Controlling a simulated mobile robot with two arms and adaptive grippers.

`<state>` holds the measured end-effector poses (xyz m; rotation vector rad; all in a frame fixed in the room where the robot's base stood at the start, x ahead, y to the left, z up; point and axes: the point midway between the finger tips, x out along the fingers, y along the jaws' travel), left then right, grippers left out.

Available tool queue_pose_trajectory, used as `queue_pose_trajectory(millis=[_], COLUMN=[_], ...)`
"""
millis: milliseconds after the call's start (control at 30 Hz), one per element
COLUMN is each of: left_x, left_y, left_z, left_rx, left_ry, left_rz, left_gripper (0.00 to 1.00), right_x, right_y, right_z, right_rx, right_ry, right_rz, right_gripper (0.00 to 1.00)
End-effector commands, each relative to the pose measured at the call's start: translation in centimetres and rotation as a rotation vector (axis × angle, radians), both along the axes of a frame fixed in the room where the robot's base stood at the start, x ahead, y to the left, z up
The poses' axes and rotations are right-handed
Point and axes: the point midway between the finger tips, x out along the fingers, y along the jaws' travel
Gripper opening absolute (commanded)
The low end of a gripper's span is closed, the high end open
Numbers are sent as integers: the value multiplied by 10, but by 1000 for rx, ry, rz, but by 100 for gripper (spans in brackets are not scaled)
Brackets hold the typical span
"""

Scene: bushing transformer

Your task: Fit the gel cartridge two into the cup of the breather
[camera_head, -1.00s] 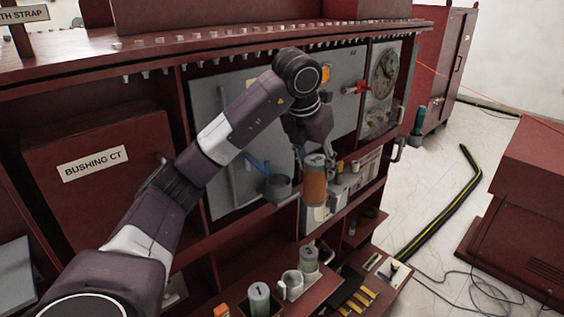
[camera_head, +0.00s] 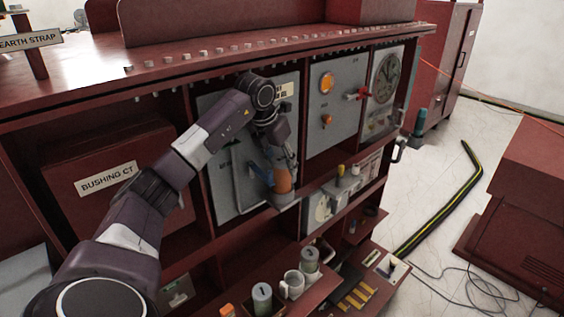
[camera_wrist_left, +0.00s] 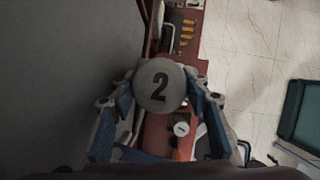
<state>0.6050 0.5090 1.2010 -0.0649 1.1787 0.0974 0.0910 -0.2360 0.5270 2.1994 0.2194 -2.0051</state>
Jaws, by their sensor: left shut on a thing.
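Gel cartridge two is an orange cylinder (camera_head: 284,182) at the panel in the head view. Its round grey top marked "2" (camera_wrist_left: 159,86) faces the left wrist camera. My left gripper (camera_head: 283,166) is shut on the cartridge and holds it from above, with a finger on either side in the wrist view. The cup is hidden in the wrist view. My right gripper is not in view.
A ledge with fittings (camera_head: 344,182) lies right of the cup. The grey panel stands close behind the gripper.

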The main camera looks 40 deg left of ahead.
Motion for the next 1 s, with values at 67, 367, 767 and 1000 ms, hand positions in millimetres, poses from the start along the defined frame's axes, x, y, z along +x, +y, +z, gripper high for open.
queue_pose_trajectory(millis=[67,367,767,1000], left_x=[0,0,0,-3], left_y=[0,0,0,0], left_z=[-3,-8,-11,1], left_rx=[-1,0,0,1], left_ry=[-2,-4,-1,-6], left_rz=[0,0,0,0], left_gripper=[6,6,51,51], right_x=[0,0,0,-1], right_y=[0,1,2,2], right_z=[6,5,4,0], right_rx=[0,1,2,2], right_ry=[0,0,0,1], right_rz=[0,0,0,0], right_gripper=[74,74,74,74])
